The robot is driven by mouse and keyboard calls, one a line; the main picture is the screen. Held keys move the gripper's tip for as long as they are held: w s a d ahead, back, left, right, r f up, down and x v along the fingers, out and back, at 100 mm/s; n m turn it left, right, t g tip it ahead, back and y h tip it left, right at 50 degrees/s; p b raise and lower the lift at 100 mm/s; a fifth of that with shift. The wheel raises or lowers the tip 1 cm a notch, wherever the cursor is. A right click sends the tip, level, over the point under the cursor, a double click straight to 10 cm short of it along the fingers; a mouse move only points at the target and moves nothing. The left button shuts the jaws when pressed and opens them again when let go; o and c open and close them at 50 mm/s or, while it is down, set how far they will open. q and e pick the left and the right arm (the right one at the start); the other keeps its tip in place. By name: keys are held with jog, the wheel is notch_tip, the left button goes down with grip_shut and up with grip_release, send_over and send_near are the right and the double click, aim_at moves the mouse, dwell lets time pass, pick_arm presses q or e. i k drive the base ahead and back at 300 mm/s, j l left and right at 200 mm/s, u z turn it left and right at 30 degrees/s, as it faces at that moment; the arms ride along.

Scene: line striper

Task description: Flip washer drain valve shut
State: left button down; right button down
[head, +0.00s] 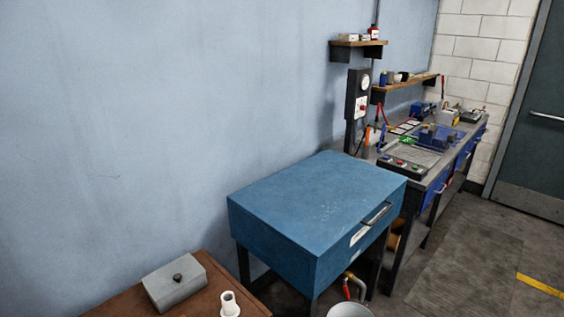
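The washer is a blue box (315,205) on dark legs, with its lid down and a dark handle on its front right side. Below it, a drain valve (351,276) with a brass-coloured pipe shows near the bottom of the head view. Its red lever (347,290) appears to point downward; the picture is too small to tell the valve's exact state. A pale round bucket (348,311) stands under the valve, cut off by the bottom edge. Neither of my grippers is in view.
A brown table (135,302) at the bottom left holds a grey lidded box (175,284) and a white fitting (230,304). A cluttered workbench (440,160) stands behind the washer at right. The floor (455,260) right of the washer is clear.

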aim_at(344, 287)
jog(key=i+l, duration=0.15)
jog(key=l, duration=0.25)
jog(key=i+l, duration=0.15)
jog(key=l, duration=0.2)
jog(key=i+l+u, duration=0.1)
jog(key=l, duration=0.3)
jog(key=i+l, duration=0.2)
jog(key=l, duration=0.2)
jog(key=i+l, duration=0.15)
jog(key=l, duration=0.25)
jog(key=i+l, duration=0.15)
jog(key=l, duration=0.25)
jog(key=i+l+u, duration=0.1)
jog(key=l, duration=0.3)
jog(key=i+l, duration=0.15)
jog(key=l, duration=0.25)
